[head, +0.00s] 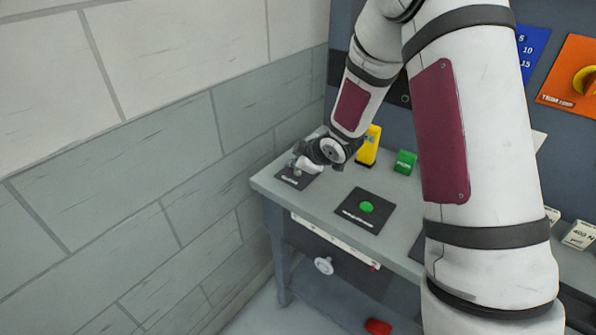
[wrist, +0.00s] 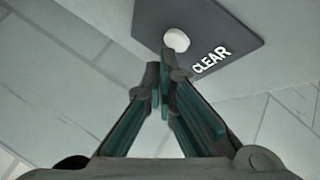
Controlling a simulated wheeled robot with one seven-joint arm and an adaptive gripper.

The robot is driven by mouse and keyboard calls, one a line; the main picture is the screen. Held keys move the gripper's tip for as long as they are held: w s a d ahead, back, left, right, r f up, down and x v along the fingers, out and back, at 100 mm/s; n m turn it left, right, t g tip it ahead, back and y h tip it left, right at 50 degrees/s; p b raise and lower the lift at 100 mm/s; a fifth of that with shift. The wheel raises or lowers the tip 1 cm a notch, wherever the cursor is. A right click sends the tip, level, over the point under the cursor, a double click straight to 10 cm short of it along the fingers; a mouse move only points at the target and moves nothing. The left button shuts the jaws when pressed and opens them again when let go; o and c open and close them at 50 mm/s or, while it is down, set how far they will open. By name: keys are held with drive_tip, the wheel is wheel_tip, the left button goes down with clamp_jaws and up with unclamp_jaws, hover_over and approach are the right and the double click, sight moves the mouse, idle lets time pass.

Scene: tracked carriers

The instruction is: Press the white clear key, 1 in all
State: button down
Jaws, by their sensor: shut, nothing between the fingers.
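The white clear key (wrist: 176,40) is a round button on a dark plate (wrist: 225,28) lettered CLEAR in the wrist view. In the head view the dark plate (head: 290,181) lies at the left end of the grey bench, and my gripper covers much of it. My gripper (head: 298,168) is over that plate. In the wrist view my gripper (wrist: 160,68) is shut and empty, its tips appearing just below the key in the picture. Whether the tips touch the key cannot be told.
A green button (head: 366,207) on a dark plate sits to the right on the bench (head: 325,205). A yellow block (head: 368,147) and a green block (head: 405,162) stand behind. A brick wall (head: 150,150) is close on the left. A drawer with a round knob (head: 324,265) is below.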

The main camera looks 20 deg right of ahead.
sight(296, 173)
drive_tip(key=shift+r, duration=0.3)
drive_tip(key=shift+r, duration=0.15)
drive_tip(key=shift+r+p, duration=2.1)
drive_tip(key=shift+r, duration=0.35)
drive_tip(key=shift+f, duration=0.1)
